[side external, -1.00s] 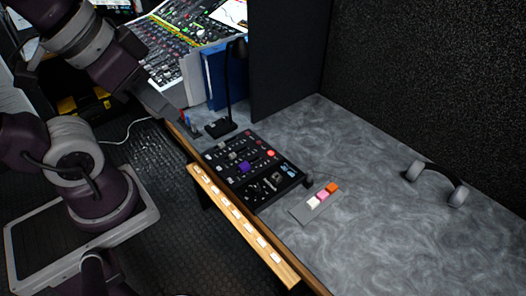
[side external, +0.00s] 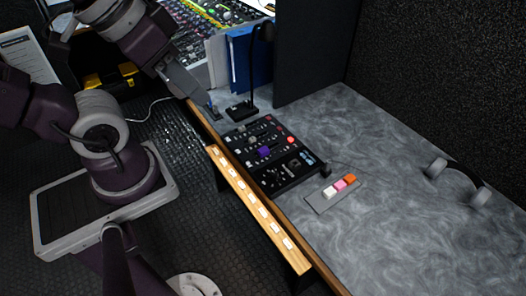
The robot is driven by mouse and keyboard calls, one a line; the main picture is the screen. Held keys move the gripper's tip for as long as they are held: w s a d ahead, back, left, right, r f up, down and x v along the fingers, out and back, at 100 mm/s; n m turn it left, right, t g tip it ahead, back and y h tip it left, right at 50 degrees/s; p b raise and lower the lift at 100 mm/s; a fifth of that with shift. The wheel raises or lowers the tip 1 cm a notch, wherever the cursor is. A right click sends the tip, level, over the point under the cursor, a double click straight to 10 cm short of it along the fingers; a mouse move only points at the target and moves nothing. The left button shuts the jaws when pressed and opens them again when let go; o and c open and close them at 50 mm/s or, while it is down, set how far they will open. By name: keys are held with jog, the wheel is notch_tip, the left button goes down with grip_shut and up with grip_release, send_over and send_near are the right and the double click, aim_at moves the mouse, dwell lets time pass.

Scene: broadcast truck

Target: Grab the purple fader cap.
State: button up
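The purple fader cap (side external: 263,152) sits on the black control panel (side external: 262,173), near its middle, among smaller grey and white caps and a red button. My gripper (side external: 194,88) hangs at the upper left, over the far left edge of the desk. It is apart from the purple cap, which is to its lower right. The fingertips are small and seen from the side, so their opening is unclear. No object can be made out between them.
A black lamp (side external: 243,108) and blue binders (side external: 250,58) stand behind the panel. A grey strip (side external: 321,202) carries white, pink and orange blocks. A wooden rail (side external: 240,190) runs along the front edge.

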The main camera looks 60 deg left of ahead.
jog(key=o, duration=0.4)
jog(key=shift+o, duration=0.2)
jog(key=w+a+f+m+g+y, duration=0.1)
jog(key=w+f+m+g+y, duration=0.25)
jog(key=w, duration=0.55)
jog(key=w+a+f+m+g+y, duration=0.1)
jog(key=w+a+f+m+g, duration=0.2)
jog(key=w+f, duration=0.5)
jog(key=m+y, duration=0.6)
jog(key=m, duration=0.1)
send_near(264, 150)
notch_tip(264, 150, up, 8)
jog(key=d, duration=0.1)
jog(key=f+m+y, duration=0.1)
jog(key=f, duration=0.2)
jog(key=f+m, duration=0.1)
jog(key=f, duration=0.2)
jog(key=a+f+m+y, duration=0.1)
jog(key=f+m, duration=0.1)
jog(key=f, duration=0.1)
jog(key=shift+w+a+f+t+y, duration=0.1)
jog(key=shift+w+f+t+y, duration=0.05)
jog(key=shift+f+t+y, duration=0.2)
jog(key=shift+m, duration=0.25)
jog(key=x, duration=0.5)
jog(key=s+x, duration=0.1)
jog(key=x, duration=0.1)
jog(key=shift+f, duration=0.5)
